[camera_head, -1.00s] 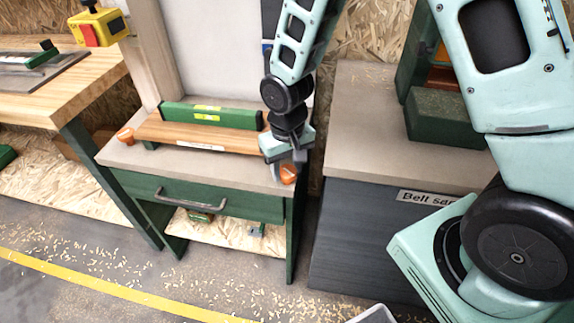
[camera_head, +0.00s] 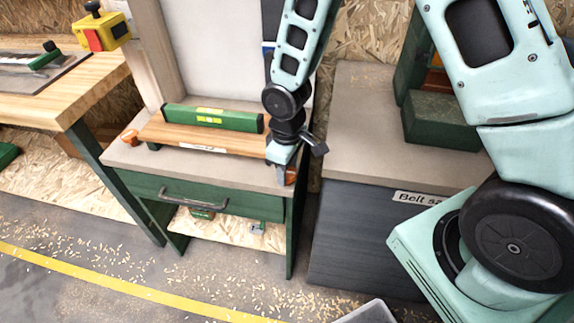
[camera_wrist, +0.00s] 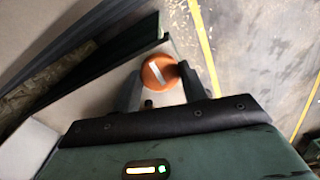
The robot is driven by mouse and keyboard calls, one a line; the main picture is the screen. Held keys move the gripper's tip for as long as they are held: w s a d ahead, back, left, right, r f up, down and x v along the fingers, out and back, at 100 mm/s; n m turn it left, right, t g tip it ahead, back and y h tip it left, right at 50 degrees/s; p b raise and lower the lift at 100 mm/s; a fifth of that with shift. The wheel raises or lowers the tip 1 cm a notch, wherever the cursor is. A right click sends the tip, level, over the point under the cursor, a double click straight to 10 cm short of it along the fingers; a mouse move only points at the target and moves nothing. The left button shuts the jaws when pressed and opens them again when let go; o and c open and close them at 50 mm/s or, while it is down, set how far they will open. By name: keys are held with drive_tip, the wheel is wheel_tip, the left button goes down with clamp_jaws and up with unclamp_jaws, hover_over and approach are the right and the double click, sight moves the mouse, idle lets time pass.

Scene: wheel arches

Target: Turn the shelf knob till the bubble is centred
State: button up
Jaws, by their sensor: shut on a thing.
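A wooden shelf (camera_head: 190,137) sits on the green cabinet's grey top, with a green spirit level (camera_head: 232,120) lying along it. The level's yellow-green vial (camera_head: 209,115) is too small to tell where its bubble lies. One orange knob (camera_head: 129,137) is at the shelf's left end. The other orange knob (camera_head: 291,175) is at the right end, mostly behind my gripper (camera_head: 283,178). In the wrist view this knob (camera_wrist: 160,71), with a white line on its face, lies between my two fingers (camera_wrist: 159,84). My gripper is shut on it.
The cabinet's drawer has a grey handle (camera_head: 193,202). A dark belt sander cabinet (camera_head: 350,228) stands to the right with a green block (camera_head: 440,120) on top. A workbench (camera_head: 58,95) with a yellow-red switch box (camera_head: 98,32) is at the left. Shavings litter the floor.

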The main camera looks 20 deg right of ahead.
idle(0.3)
drive_tip(key=o, duration=1)
drive_tip(key=shift+c, duration=0.2)
wheel_tip(320, 180, up, 17)
drive_tip(key=p, duration=0.2)
drive_tip(key=shift+r, duration=0.2)
drive_tip(key=s+a+r, duration=0.2)
drive_tip(key=s+a, duration=0.1)
drive_tip(key=s, duration=0.7)
drive_tip(key=s+a+r+p, duration=0.1)
drive_tip(key=s+a+r, duration=0.2)
drive_tip(key=s, duration=0.7)
drive_tip(key=shift+a+y, duration=0.2)
drive_tip(key=shift+y, duration=0.1)
drive_tip(key=shift+r, duration=0.1)
